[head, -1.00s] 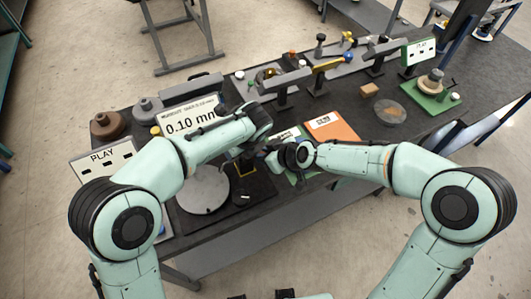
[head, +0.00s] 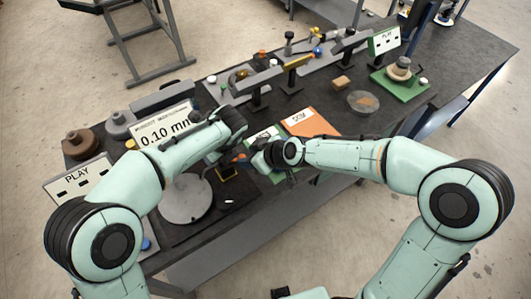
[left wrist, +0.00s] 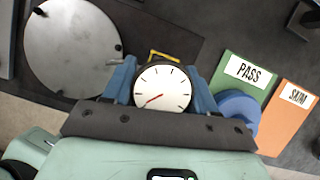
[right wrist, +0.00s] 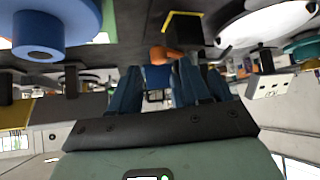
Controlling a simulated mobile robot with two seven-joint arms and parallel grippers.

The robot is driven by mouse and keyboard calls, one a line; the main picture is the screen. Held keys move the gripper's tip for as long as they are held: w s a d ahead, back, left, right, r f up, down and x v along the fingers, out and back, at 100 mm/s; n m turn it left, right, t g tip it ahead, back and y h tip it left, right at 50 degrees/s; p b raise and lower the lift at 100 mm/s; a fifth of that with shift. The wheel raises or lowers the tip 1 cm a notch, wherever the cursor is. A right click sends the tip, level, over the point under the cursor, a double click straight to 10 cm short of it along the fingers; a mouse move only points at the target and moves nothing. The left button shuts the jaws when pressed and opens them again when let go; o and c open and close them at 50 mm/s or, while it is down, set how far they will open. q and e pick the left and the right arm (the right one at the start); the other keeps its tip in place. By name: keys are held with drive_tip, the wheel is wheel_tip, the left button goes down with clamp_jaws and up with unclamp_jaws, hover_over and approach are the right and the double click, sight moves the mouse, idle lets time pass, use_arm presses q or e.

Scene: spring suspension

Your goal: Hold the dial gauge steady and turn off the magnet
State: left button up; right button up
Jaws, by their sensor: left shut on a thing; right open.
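The dial gauge (left wrist: 162,92), with a white round face and red needle, sits between the blue fingers of my left gripper (left wrist: 161,78), which is shut on it. In the head view the gauge is mostly hidden by my arms. My right gripper (right wrist: 157,88) is open; it also shows in the head view (head: 243,158), close to my left gripper. An orange knob (right wrist: 165,53) on a blue part (right wrist: 157,74) shows between and just beyond its fingers. I cannot tell whether they touch it, nor which way the magnet's switch is set.
A grey round plate (head: 185,199) lies left of a yellow-outlined square (head: 228,173). A green PASS mat (left wrist: 240,80) and orange mat (left wrist: 288,115) lie to the right. A blue round part (left wrist: 238,108) is near my grippers. A display (head: 165,130) reads 0.10 mm.

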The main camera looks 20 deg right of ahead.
drive_tip(key=v, duration=0.9)
drive_tip(key=shift+w, duration=0.1)
use_arm(q)
drive_tip(key=o, duration=1.4)
drive_tip(key=shift+o, duration=0.2)
